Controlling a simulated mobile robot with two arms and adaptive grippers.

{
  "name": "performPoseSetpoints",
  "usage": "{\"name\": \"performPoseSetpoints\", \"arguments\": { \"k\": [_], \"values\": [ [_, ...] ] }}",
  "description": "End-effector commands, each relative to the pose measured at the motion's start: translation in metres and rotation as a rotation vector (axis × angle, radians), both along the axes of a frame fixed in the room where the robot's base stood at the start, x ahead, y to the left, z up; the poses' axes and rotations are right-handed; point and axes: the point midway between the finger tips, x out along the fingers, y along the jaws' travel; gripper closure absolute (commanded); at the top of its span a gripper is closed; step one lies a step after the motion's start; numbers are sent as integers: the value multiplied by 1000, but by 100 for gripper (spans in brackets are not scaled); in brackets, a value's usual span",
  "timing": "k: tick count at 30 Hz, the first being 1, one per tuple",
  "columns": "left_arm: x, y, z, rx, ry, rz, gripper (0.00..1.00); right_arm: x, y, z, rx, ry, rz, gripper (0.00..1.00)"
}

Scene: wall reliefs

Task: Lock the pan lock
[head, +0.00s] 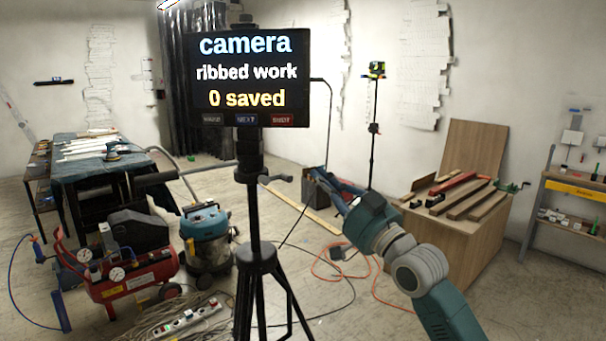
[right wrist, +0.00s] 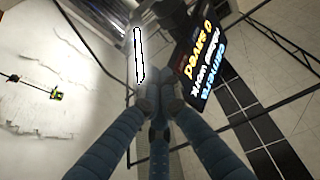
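A black tripod (head: 262,272) stands in the middle of the head view and carries a dark camera screen (head: 250,80) reading "camera, ribbed work, 0 saved". A long pan handle (head: 155,178) points left from its head. A small lever (head: 283,178) sticks out on the right of the head; I cannot tell for sure whether it is the pan lock. My right gripper (head: 328,182) is right of the tripod, apparently apart from it. In the right wrist view its blue ribbed fingers (right wrist: 163,98) meet at the tips with nothing visible between them. My left gripper is out of view.
A red compressor (head: 125,282) and a teal vacuum (head: 205,235) stand left of the tripod. A wooden box (head: 450,245) with clamps is on the right. A laser on a stand (head: 375,120) is behind. Cables (head: 175,315) lie on the floor.

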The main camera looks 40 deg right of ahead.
Motion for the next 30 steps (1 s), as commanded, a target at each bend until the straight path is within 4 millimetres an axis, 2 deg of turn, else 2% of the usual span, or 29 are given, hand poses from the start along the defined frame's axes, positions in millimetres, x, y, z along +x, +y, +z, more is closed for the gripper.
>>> {"name": "performPoseSetpoints", "arguments": {
  "k": [5,12,17,18,21,30],
  "values": [
    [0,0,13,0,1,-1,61,23,0,13,0,-3,-1,100],
    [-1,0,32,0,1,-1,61,69,0,29,2,-2,0,100],
    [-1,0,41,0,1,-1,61,94,1,37,0,-1,0,100],
    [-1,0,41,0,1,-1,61,93,3,23,1,6,0,100],
    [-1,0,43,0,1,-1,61,92,5,9,1,6,0,100],
    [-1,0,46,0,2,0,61,91,9,-8,-1,0,0,100]
  ]
}}
